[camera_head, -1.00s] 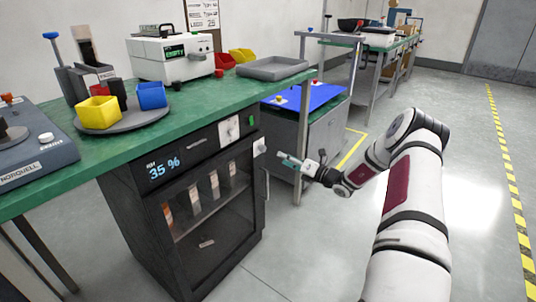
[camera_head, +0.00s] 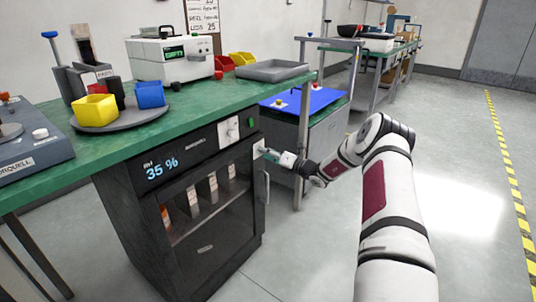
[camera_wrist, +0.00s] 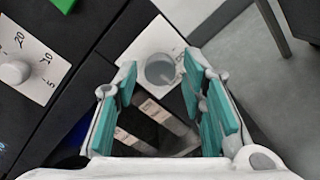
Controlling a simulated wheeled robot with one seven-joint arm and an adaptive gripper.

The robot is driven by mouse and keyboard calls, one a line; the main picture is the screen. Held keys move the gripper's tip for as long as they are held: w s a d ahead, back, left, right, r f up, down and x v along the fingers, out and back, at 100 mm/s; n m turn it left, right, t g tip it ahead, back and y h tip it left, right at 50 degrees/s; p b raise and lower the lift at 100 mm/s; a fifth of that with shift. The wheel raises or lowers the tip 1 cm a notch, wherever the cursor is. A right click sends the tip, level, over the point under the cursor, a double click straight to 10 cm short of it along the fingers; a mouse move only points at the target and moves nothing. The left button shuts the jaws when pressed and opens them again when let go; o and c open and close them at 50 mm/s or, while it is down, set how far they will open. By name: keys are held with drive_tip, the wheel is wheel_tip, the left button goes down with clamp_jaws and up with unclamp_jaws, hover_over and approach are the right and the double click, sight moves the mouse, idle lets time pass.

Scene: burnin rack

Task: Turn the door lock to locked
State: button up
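The door lock is a white plate with a round grey knob (camera_wrist: 160,70) in the wrist view, at the upper right corner of the dark cabinet. In the head view the lock plate (camera_head: 258,147) is small and partly covered by my gripper (camera_head: 270,155). The cabinet's glass door (camera_head: 212,218) appears shut. In the wrist view my gripper (camera_wrist: 160,82) is open, its teal finger pads on either side of the knob's line. The knob shows between and just beyond the fingertips. I cannot tell whether they touch it, nor which way the lock is turned.
A white dial plate with a knob (camera_wrist: 14,72) lies left of the lock, with a green button (camera_head: 251,122) nearby. The door handle (camera_head: 267,187) runs below the lock. The green bench top (camera_head: 200,110) overhangs above. A blue-topped cart (camera_head: 318,101) stands behind; open floor lies right.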

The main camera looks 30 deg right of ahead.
clamp_jaws()
drive_tip(key=shift+n, duration=0.4)
drive_tip(key=n+y+b, duration=0.1)
drive_tip(key=n+b, duration=0.2)
drive_tip(key=n, duration=1.4)
drive_tip(key=shift+n+b, duration=0.3)
drive_tip(key=shift+b, duration=0.05)
drive_tip(key=shift+o, duration=2.2)
unclamp_jaws()
